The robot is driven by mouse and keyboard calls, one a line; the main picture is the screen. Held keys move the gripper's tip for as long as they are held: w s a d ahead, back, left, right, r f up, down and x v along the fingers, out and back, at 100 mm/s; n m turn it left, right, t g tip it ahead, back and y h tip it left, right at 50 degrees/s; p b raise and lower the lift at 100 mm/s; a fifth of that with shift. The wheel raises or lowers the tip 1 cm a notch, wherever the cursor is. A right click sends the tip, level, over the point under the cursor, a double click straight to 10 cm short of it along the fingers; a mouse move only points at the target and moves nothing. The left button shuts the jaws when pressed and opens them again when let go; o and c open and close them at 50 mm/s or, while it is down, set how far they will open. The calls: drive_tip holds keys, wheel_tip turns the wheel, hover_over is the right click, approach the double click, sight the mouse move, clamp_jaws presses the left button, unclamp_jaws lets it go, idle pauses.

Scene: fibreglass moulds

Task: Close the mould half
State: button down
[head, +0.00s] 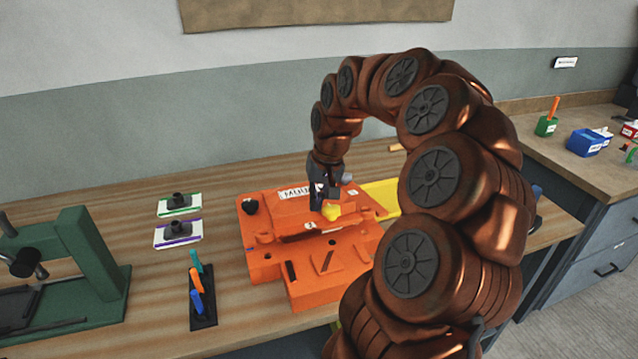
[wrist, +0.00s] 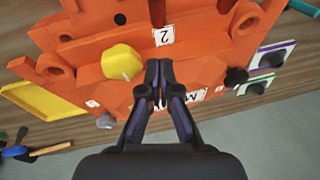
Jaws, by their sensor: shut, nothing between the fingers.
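The orange mould (head: 265,230) lies on the wooden bench, with a lower stepped block (head: 315,290) at its front. A raised orange section runs across its middle. I cannot tell how far any half stands open. A yellow knob (head: 331,212) sits on the mould; it also shows in the wrist view (wrist: 122,62). My gripper (head: 322,201) points down over the mould, beside the yellow knob. In the wrist view its fingers (wrist: 159,68) are together and empty, close to the orange surface near a white label "2" (wrist: 164,36). Contact cannot be told.
A yellow sheet (head: 382,196) lies behind the mould at right. Two white-based tools (head: 179,204) (head: 178,233) and a rack of coloured handles (head: 202,300) stand left. A green press (head: 90,260) is at far left. Bare bench lies between them.

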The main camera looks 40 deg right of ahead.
sight(313, 227)
drive_tip(key=shift+s+a+f+p, duration=0.25)
drive_tip(key=shift+s+a+f, duration=0.2)
drive_tip(key=shift+f, duration=0.2)
drive_tip(key=shift+s+a+f+p, duration=0.3)
drive_tip(key=shift+s+f, duration=0.1)
drive_tip(key=shift+f, duration=0.25)
